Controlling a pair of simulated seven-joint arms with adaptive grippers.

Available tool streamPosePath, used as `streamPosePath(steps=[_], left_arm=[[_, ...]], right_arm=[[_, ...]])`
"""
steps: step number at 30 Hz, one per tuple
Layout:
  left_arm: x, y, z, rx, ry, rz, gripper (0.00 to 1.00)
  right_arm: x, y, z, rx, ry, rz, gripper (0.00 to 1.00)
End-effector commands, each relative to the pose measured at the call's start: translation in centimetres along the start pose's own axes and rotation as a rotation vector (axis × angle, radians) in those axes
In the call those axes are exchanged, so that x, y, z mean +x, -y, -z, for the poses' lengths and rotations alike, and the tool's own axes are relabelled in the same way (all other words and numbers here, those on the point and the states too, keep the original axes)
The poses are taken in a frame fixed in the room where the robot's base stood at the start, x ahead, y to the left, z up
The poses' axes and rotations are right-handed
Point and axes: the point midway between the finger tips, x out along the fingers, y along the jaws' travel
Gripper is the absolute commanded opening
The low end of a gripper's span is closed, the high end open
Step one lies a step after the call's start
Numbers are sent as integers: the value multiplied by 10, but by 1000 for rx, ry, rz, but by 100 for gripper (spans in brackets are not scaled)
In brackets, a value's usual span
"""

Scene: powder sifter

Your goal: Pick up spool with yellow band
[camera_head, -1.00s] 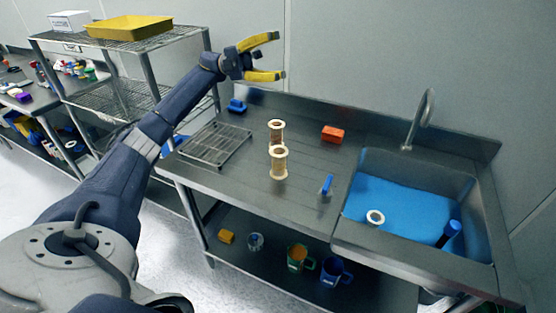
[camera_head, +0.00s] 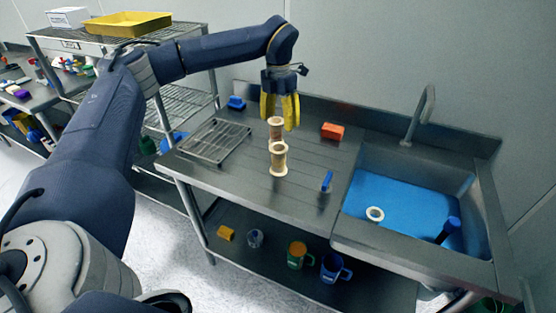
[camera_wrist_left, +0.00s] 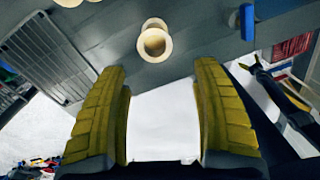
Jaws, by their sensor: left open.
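I cannot make out a yellow band on either. My left gripper (camera_head: 280,124) points down with its yellow fingers open, over or just behind the far spool. The left wrist view shows the open fingers (camera_wrist_left: 160,67) with nothing between them and a spool (camera_wrist_left: 154,41) ahead of their tips, its round flange facing the camera. I cannot tell which spool that is.
A wire rack (camera_head: 215,141) lies left of the spools. A red block (camera_head: 332,131), a blue-handled tool (camera_head: 327,182) and a blue item (camera_head: 236,103) are also on the counter. The sink (camera_head: 400,200) at right holds a pale ring (camera_head: 375,214). Mugs stand on the lower shelf.

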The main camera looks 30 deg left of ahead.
Motion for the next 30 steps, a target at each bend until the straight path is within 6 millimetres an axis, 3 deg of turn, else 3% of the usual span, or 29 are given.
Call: streamPosePath(steps=[5, 21, 30], left_arm=[[13, -6, 1, 5, 0, -37, 66], [104, -9, 0, 4, 0, -34, 66], [122, -10, 0, 3, 2, -34, 66]], right_arm=[[0, 0, 0, 0, 0, 0, 100], [0, 0, 0, 0, 0, 0, 100], [0, 0, 0, 0, 0, 0, 100]])
